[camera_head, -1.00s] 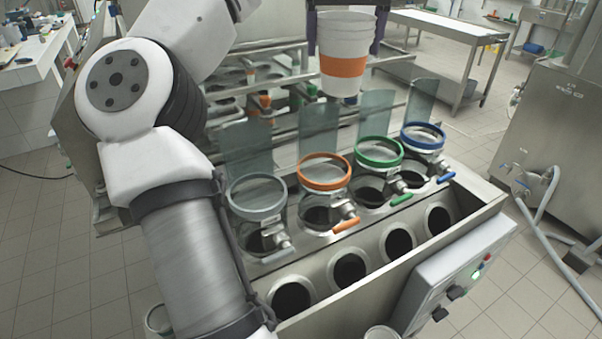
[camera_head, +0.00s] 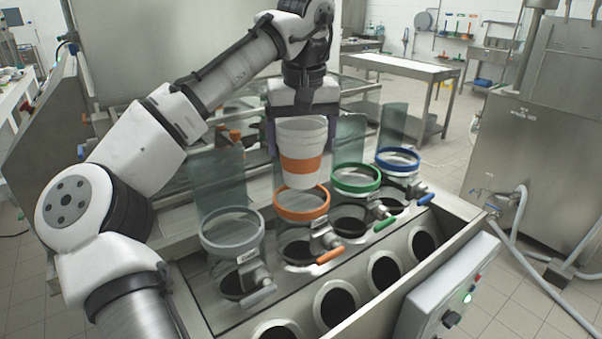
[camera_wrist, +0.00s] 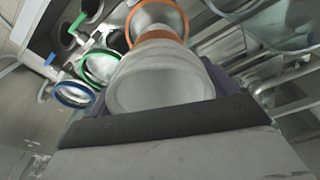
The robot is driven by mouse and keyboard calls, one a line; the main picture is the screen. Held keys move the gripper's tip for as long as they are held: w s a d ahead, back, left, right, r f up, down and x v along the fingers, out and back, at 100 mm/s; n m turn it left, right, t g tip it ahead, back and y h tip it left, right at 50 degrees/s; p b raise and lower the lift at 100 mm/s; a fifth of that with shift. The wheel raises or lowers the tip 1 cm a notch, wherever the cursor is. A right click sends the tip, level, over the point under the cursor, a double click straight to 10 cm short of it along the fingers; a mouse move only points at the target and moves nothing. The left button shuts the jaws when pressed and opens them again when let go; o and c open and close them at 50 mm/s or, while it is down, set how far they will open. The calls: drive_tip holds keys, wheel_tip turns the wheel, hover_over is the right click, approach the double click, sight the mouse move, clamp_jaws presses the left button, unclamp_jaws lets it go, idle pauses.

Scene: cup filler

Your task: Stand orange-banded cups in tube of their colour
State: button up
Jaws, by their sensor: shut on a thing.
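A white cup with an orange band (camera_head: 302,152) is held upright in my gripper (camera_head: 302,130), which is shut on it. The cup is just above the orange-rimmed tube (camera_head: 301,203), its base close to the ring. Whether the base has entered the ring I cannot tell. In the wrist view the cup (camera_wrist: 160,82) fills the middle, between the jaws of my gripper (camera_wrist: 160,95), with the orange ring (camera_wrist: 157,12) beyond it. The tube has a clear body and an orange-handled tap.
A grey-rimmed tube (camera_head: 232,229) stands left of the orange one. A green-rimmed tube (camera_head: 356,180) and a blue-rimmed tube (camera_head: 398,160) stand to the right. Clear upright shields rise behind them. Dark round holes (camera_head: 338,306) line the front, beside a control box (camera_head: 448,300).

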sight(303, 124)
drive_tip(key=shift+f+p, duration=0.3)
drive_tip(key=shift+f, duration=2.75)
drive_tip(key=o, duration=0.9)
drive_tip(key=shift+f, duration=0.1)
drive_tip(key=r, duration=0.4)
drive_tip(key=s+r, duration=0.1)
drive_tip(key=r, duration=0.7)
drive_tip(key=shift+s+d+b, duration=0.2)
drive_tip(key=shift+s+b, duration=0.1)
drive_tip(key=shift+s, duration=0.1)
